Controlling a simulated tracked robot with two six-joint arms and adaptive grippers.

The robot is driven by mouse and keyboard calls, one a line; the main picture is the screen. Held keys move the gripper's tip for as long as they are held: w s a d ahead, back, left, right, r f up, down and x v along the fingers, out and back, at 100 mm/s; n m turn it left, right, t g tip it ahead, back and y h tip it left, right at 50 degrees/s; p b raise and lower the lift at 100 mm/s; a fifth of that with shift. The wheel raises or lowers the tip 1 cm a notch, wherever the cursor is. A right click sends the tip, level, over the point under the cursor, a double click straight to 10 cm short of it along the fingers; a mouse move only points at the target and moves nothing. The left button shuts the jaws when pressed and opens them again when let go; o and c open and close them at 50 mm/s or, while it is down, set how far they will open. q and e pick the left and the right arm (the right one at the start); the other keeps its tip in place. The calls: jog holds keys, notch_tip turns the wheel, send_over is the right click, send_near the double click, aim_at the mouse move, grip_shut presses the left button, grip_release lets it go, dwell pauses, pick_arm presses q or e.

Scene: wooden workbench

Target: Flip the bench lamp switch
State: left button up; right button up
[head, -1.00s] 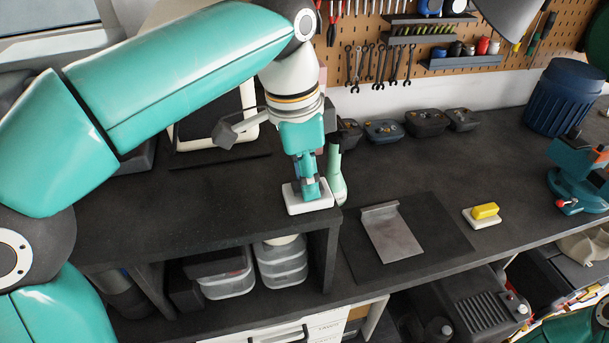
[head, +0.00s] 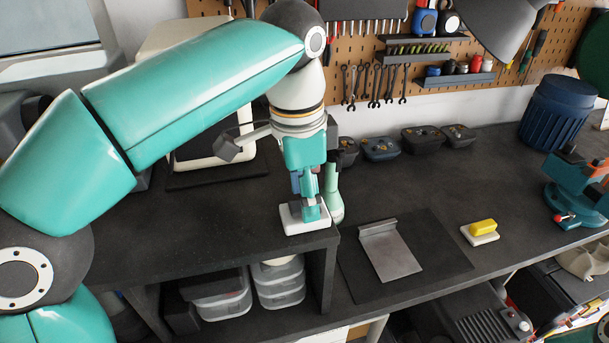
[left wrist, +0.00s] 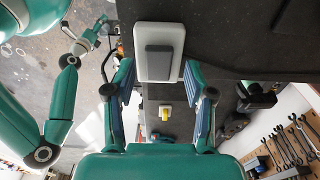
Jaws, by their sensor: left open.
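A white switch plate with a grey rocker lies on the raised shelf near its right front corner, seen as the white plate (head: 290,222) in the head view. In the left wrist view the grey rocker (left wrist: 158,62) and plate are at top centre. My left gripper (head: 309,210) points down over this plate, its fingers hiding part of it. It is open and empty, with its fingertips (left wrist: 157,75) spread either side of the plate; contact cannot be told. A yellow block on a white base (head: 483,228) sits on the bench at right. It also shows between the fingers (left wrist: 165,113).
A pale green bottle-like object (head: 333,200) stands right beside my left gripper. A metal plate on a dark mat (head: 390,253) lies on the lower bench. A grey lamp shade (head: 500,22) hangs at top right. A teal vise (head: 578,190) stands far right.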

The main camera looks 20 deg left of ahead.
pick_arm(q)
jog(key=shift+s+a+r, duration=0.1)
jog(key=shift+r, duration=1.65)
jog(key=shift+a+r, duration=0.1)
jog(key=shift+r, duration=1.65)
